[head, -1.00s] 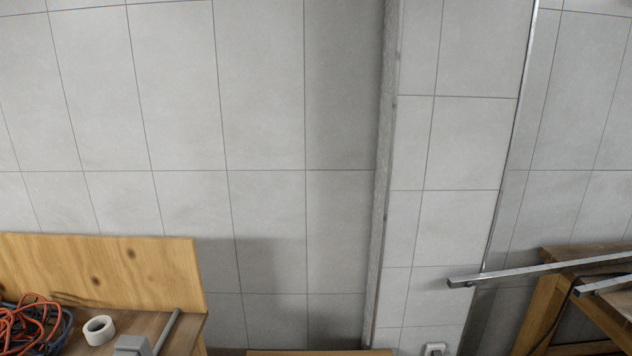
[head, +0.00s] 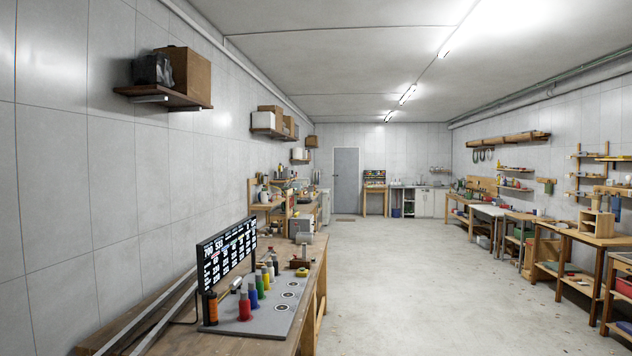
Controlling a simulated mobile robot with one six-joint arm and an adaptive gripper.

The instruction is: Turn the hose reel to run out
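I cannot make out a hose reel for certain in the head view. Several dark round loops (head: 483,155) hang below a long wooden shelf on the right wall. They are too small and far off to tell whether they are hose, cable or something else. My gripper is not in view.
A near workbench (head: 318,270) on the left carries a grey board (head: 262,318) with coloured bottles and a black number panel (head: 226,256). Metal bars (head: 150,312) lie beside it. Benches (head: 595,238) line the right wall. The concrete floor (head: 410,280) between is clear, reaching towards a grey door (head: 346,180).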

